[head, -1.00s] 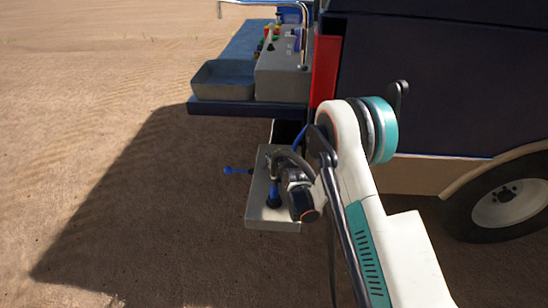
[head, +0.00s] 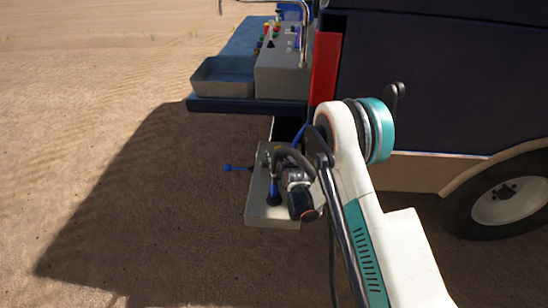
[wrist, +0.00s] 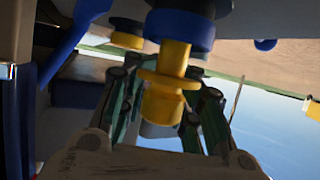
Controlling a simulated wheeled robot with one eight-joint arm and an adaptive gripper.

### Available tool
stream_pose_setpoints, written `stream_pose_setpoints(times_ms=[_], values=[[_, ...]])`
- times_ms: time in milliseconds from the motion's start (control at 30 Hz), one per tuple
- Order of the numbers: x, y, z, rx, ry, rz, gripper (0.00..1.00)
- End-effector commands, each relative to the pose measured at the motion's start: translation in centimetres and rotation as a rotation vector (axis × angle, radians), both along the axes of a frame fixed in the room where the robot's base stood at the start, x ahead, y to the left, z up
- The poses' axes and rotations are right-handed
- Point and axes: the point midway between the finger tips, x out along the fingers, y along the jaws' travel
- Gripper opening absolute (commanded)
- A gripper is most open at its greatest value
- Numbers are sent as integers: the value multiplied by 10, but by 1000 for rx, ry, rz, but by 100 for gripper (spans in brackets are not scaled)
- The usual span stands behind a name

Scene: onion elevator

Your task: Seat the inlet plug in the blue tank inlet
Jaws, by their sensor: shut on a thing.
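The grey tank box (head: 262,212) stands below the truck's side in the head view. The blue tank inlet (head: 273,192) rises from its top, with a dark base. In the wrist view the inlet shows as a blue ring (wrist: 180,30) with black behind it. The yellow inlet plug (wrist: 170,65) is lined up with this ring, its far end at the ring; I cannot tell how deep it sits. My gripper (wrist: 165,95) is shut on the plug, a finger on each side. In the head view my gripper (head: 290,178) is dark and beside the inlet, its fingertips unclear.
A blue lever (head: 238,168) sticks out left of the tank; a blue handle (wrist: 72,40) shows in the wrist view. Another yellow fitting with a black top (wrist: 127,32) is nearby. A tray (head: 222,80) and control box (head: 282,70) stand above. Open ground lies left.

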Motion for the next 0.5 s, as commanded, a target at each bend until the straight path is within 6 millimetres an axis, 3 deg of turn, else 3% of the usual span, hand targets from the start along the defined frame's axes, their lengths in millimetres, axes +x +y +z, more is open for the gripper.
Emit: stream_pose_setpoints(times_ms=[333,367,500], values=[[0,0,-3,-1,0,0,8],[0,0,-3,-1,1,0,27],[0,0,-4,-2,0,1,57]])
